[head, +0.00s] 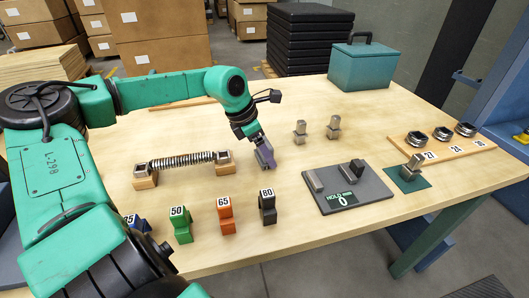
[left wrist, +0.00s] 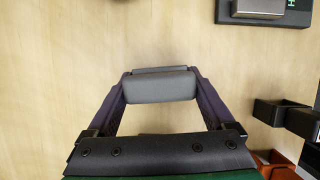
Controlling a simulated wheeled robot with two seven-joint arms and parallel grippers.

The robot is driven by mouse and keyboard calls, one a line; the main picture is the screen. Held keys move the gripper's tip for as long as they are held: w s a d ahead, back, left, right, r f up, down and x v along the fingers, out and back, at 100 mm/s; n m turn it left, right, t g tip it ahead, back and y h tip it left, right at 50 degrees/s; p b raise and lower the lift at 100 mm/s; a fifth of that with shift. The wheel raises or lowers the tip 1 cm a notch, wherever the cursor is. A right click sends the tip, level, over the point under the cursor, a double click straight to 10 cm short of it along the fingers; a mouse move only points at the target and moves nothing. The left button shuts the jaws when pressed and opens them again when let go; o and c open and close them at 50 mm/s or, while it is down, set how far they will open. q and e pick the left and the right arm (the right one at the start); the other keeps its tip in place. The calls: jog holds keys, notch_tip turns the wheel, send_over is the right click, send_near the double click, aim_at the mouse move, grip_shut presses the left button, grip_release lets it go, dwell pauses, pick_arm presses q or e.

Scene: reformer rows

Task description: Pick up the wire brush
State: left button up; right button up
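My left gripper (head: 265,157) points down at the middle of the table, right of the coil spring. In the left wrist view its two purple fingers (left wrist: 160,88) meet the two ends of a grey rounded block (left wrist: 160,87), which spans the gap between them. This block fits the wire brush, but no bristles show. In the head view the fingers largely hide it. The fingertips are at or just above the tabletop; I cannot tell which. My right gripper is not in view.
A spring (head: 186,160) rests on wooden supports to the left. Numbered blocks, such as the orange one (head: 226,214), stand in front. A grey HOLD tray (head: 375,186), metal pieces (head: 333,128), a ring plank (head: 450,148) and a teal box (head: 363,66) lie to the right.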

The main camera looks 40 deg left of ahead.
pick_arm(q)
jog(key=shift+c, duration=0.3)
notch_tip(320, 180, up, 20)
jog(key=p, duration=0.1)
jog(key=shift+p, duration=0.35)
